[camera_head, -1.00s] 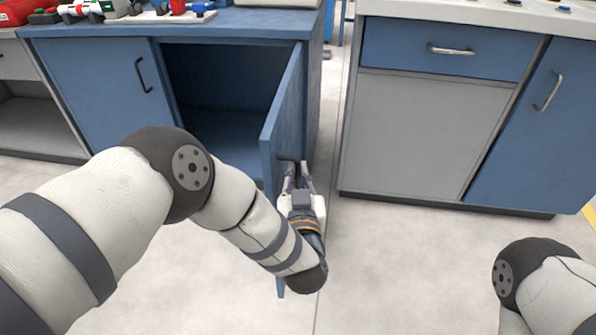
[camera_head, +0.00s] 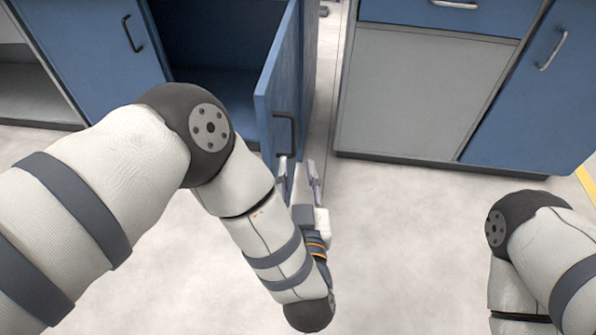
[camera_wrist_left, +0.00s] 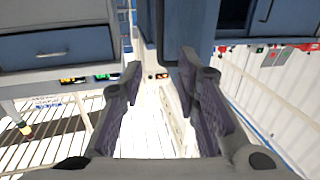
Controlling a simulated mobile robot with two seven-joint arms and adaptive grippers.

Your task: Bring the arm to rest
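My left gripper (camera_head: 301,172) is open and empty, just below and in front of the open blue cabinet door (camera_head: 280,85). The door's dark handle (camera_head: 291,130) is a little beyond the fingertips, and the gripper looks apart from it. The left wrist view shows the two dark fingers (camera_wrist_left: 160,78) spread wide with nothing held between them. My left arm reaches in from the left across the front of the cabinet. My right arm shows at the lower right; its gripper is out of view.
The open cabinet (camera_head: 215,50) has a dark, empty-looking interior. A shut blue door (camera_head: 100,45) is to its left. A grey-and-blue cabinet (camera_head: 425,90) stands at the right, across a narrow gap. The pale floor (camera_head: 410,240) between my arms is clear.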

